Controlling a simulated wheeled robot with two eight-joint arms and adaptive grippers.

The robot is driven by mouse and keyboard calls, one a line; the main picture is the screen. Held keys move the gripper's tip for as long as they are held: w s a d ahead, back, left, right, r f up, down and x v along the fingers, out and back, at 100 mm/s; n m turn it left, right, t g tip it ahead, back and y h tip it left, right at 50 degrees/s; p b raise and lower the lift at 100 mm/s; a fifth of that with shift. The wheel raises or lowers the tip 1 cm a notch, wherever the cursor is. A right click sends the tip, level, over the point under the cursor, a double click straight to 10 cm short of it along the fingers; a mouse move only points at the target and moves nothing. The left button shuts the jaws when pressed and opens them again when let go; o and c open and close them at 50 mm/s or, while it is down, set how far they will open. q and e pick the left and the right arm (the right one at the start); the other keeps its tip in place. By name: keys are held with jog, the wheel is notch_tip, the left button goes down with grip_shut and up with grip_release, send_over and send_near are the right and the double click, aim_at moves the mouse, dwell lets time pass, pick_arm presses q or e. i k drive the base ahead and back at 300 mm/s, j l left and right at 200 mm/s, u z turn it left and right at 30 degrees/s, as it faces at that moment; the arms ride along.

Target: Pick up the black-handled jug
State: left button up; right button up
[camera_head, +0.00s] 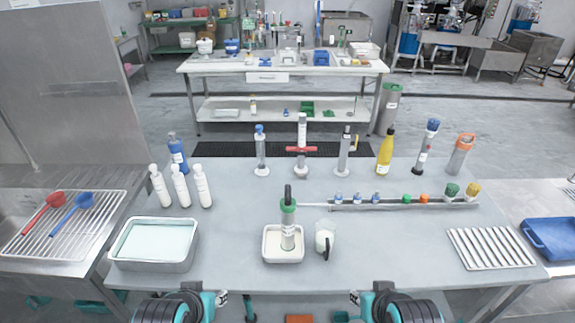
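A small clear jug (325,236) with whitish contents stands upright on the grey table (385,245), right of the middle. My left gripper (221,298) is at the table's front edge, left of and nearer than the jug. My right gripper (354,297) is at the front edge, a little right of and nearer than the jug. Both are apart from the jug. Their fingers are too small to show whether they are open.
A green-topped grinder (288,222) stands in a white tray (283,257) close left of the jug. A rail (385,206) with several small items lies behind it. White bottles (180,186), a tub (155,266) and a rack (491,248) stand farther aside. The table front right is clear.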

aim_at(325, 234)
jog(key=i+l, duration=0.1)
jog(key=l, duration=0.25)
jog(key=i+l, duration=0.1)
jog(key=l, duration=0.3)
jog(key=i+l, duration=0.1)
jog(key=l, duration=0.25)
jog(key=i+l, duration=0.1)
jog(key=l, duration=0.25)
jog(key=u, duration=0.05)
